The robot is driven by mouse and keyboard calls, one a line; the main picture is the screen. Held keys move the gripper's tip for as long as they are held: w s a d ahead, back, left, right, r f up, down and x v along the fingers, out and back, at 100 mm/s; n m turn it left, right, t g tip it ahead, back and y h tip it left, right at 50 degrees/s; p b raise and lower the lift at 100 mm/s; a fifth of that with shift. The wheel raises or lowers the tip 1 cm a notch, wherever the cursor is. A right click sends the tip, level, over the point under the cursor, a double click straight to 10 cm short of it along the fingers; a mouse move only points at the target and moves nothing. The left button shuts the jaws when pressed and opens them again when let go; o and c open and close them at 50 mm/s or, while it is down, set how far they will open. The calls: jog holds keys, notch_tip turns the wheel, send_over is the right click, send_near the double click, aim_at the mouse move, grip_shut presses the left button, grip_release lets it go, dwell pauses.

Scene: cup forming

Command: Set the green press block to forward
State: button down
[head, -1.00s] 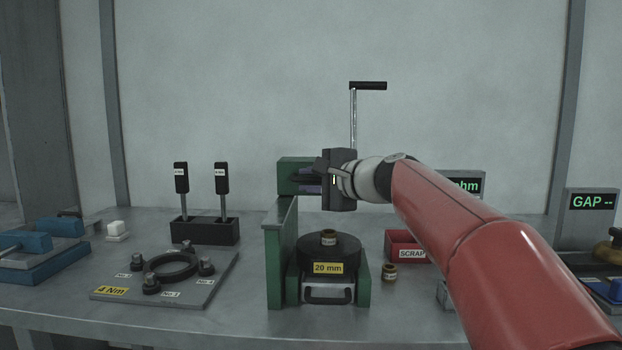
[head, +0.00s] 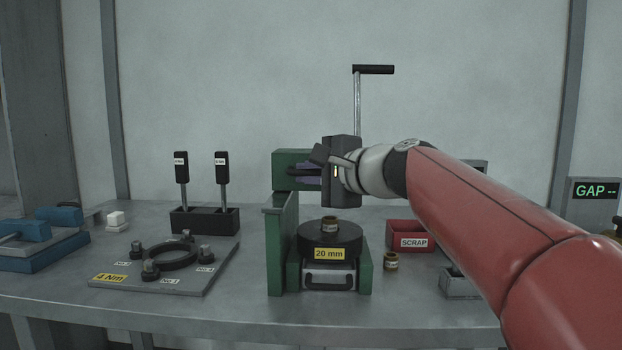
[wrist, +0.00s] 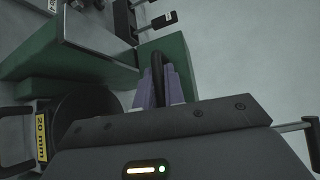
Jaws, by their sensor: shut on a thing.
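The green press block (head: 292,158) sits at the top of the green press frame (head: 280,245), left of my gripper. My gripper (head: 314,172) is shut on a dark handle on the block's right side. In the wrist view, the purple fingers (wrist: 162,88) close around the black loop handle (wrist: 157,66), against the green block (wrist: 172,60). The handle is mostly hidden by the gripper in the head view.
A crank lever (head: 373,69) rises behind my gripper.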

jog(key=s+b, duration=0.1)
jog(key=s, duration=0.5)
jog(key=shift+s+a, duration=0.2)
jog(key=shift+s, duration=0.1)
jog(key=shift+f, duration=0.15)
jog(key=c, duration=1.8)
grip_release()
jog(key=shift+s, duration=0.15)
jog(key=shift+o, duration=0.2)
jog(key=shift+d, duration=0.15)
jog(key=v, duration=0.7)
jog(key=shift+s+d, duration=0.15)
jog(key=shift+s, duration=0.15)
